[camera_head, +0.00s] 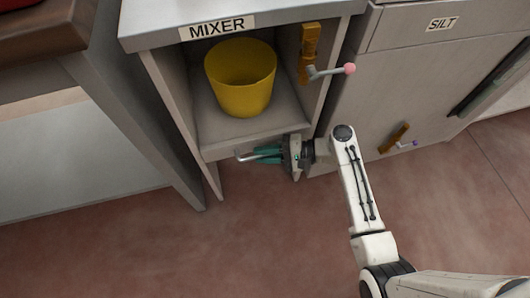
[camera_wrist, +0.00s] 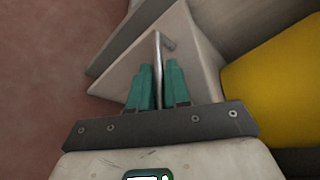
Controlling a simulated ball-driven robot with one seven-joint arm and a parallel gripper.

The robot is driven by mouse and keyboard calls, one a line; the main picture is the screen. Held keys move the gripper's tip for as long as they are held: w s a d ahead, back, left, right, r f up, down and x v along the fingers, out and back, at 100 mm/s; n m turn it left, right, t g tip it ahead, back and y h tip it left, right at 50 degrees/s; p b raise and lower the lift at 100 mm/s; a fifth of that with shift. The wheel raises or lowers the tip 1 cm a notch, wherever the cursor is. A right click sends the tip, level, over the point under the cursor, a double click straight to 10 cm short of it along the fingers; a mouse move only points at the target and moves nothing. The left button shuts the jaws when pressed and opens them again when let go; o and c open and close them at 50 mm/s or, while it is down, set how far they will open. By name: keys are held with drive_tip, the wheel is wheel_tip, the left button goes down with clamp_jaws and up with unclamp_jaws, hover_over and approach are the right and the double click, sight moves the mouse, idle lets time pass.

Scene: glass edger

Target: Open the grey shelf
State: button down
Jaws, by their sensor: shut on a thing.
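The grey shelf (camera_head: 213,130) is the flat board inside the cabinet marked MIXER, with a yellow bucket (camera_head: 240,78) standing on it. A thin metal handle (camera_head: 243,157) is on the shelf's front, and it also shows in the wrist view (camera_wrist: 157,50). My gripper (camera_head: 267,154) is at the shelf's front edge, with its teal fingers shut on the handle. In the wrist view the fingers (camera_wrist: 156,85) lie on both sides of the handle bar. My gripper covers part of the handle and front. How far the shelf is out is hard to tell.
A crank with a pink knob (camera_head: 349,69) is on an orange bracket at the cabinet's right side. A grey cabinet marked SILT (camera_head: 400,80) stands to the right, with a second crank low on it. The reddish floor (camera_head: 240,240) in front is clear apart from my arm.

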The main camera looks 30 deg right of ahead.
drive_tip(key=shift+s, duration=0.15)
drive_tip(key=s+a+p, duration=0.4)
drive_tip(key=s+p, duration=0.2)
drive_tip(key=s, duration=0.6)
drive_tip(key=s+a+p, duration=0.4)
drive_tip(key=s+p, duration=0.2)
drive_tip(key=s, duration=0.6)
drive_tip(key=shift+s+p, duration=0.3)
drive_tip(key=shift+p, duration=0.05)
drive_tip(key=c, duration=1.4)
unclamp_jaws()
drive_tip(key=shift+c, duration=0.2)
drive_tip(key=shift+d, duration=0.1)
drive_tip(key=p+v, duration=0.1)
drive_tip(key=v, duration=0.9)
drive_tip(key=shift+s+d, duration=0.2)
drive_tip(key=shift+d, duration=0.05)
drive_tip(key=shift+r, duration=0.1)
